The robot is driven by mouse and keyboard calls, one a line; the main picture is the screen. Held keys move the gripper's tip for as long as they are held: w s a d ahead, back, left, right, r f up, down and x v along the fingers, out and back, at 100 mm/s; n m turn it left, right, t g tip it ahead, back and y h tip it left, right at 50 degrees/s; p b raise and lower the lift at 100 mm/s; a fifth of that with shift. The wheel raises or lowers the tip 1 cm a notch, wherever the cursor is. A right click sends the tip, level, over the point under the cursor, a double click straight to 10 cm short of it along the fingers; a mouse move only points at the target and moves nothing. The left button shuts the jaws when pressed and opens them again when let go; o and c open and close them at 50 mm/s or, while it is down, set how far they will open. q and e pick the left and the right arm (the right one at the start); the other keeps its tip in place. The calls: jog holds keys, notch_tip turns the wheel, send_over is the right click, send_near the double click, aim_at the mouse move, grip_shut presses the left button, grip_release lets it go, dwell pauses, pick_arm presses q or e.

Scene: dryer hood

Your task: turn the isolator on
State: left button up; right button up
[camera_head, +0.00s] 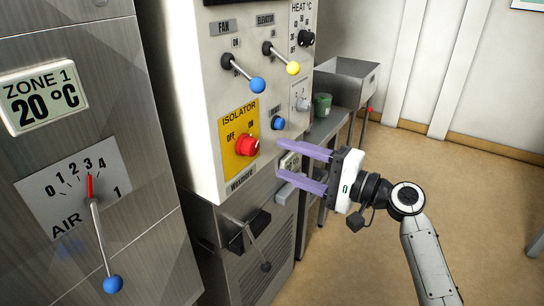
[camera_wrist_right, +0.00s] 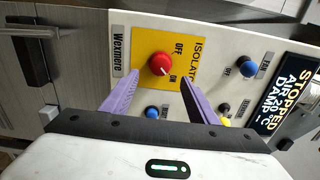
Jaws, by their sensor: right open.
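The isolator is a red rotary knob (camera_head: 246,145) on a yellow plate (camera_head: 238,160) marked OFF and ON, low on the white control panel. In the right wrist view the knob (camera_wrist_right: 160,65) lies ahead, between and beyond the fingertips, with a small pale mark on its face. I cannot tell its exact setting. My right gripper (camera_head: 318,168) is open and empty, to the right of the knob and apart from it. Its purple fingers point toward the panel and also show in the wrist view (camera_wrist_right: 157,90). My left gripper is not in view.
Nearby on the panel are a blue button (camera_head: 278,123), a fan lever (camera_head: 245,75) with a blue ball and an elevator lever (camera_head: 281,60) with a yellow ball. An air lever (camera_head: 100,235) stands at left. Open floor (camera_head: 460,200) lies at right.

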jog(key=shift+v, duration=1.2)
jog(key=s+d+f+n+h, duration=0.15)
jog(key=s+f+h, duration=0.35)
jog(key=f, duration=0.9)
jog(key=s+d+f+n+h, duration=0.1)
jog(key=s+d+f+h, duration=0.35)
jog(key=f, duration=0.85)
jog(key=s+d+f+n+g+h, duration=0.1)
jog(key=s+f+n, duration=0.2)
jog(key=s, duration=0.8)
jog(key=s+f+n+g+h, duration=0.1)
jog(key=s+f+n, duration=0.3)
jog(key=s+f, duration=0.4)
jog(key=s, duration=0.3)
jog(key=shift+d+h, duration=0.35)
jog(key=shift+d, duration=0.05)
